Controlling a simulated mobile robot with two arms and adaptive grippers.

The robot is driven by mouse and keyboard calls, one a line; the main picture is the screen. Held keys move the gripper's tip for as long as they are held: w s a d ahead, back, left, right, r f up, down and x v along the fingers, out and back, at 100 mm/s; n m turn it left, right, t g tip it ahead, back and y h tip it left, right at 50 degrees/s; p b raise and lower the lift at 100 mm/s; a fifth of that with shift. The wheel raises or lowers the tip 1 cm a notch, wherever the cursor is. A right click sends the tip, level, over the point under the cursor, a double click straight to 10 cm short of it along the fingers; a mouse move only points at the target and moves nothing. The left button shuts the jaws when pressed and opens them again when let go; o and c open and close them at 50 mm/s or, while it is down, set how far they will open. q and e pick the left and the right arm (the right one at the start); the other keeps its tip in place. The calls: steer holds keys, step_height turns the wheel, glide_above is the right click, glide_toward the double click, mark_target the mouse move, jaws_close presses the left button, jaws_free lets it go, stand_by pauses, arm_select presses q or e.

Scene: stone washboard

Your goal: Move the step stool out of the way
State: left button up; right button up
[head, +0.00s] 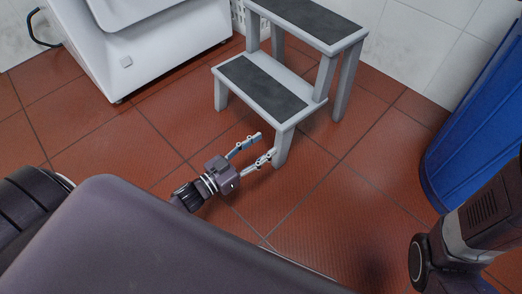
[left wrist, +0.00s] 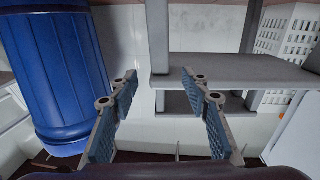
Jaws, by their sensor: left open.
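The step stool (head: 268,90) is light grey with two dark treads and stands upright on the floor at the top middle of the head view. My left gripper (head: 265,146) is open and empty, low by the stool's near front leg (head: 283,149). One fingertip shows right beside that leg; whether it touches I cannot tell. In the left wrist view the stool (left wrist: 235,69) fills the middle and right, beyond the spread fingers (left wrist: 158,88). A grey leg stands between the fingertips in that picture. My right arm shows at the right edge of the head view, its gripper out of frame.
A white appliance (head: 150,50) stands left of the stool. A blue barrel (head: 480,125) stands at the right; it also shows in the left wrist view (left wrist: 60,75). A white tiled wall (head: 425,45) is behind. Red tiled floor (head: 330,205) is clear between stool and barrel.

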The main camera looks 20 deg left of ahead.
mark_target(279, 134)
arm_select(q)
steer(key=b+x, duration=0.4)
steer(key=x, duration=0.2)
steer(key=shift+w+d+f, duration=0.1)
steer(key=shift+w, duration=0.2)
steer(key=shift+w+d, duration=0.25)
steer(key=shift+w, duration=0.3)
steer(key=shift+c, duration=0.4)
jaws_close()
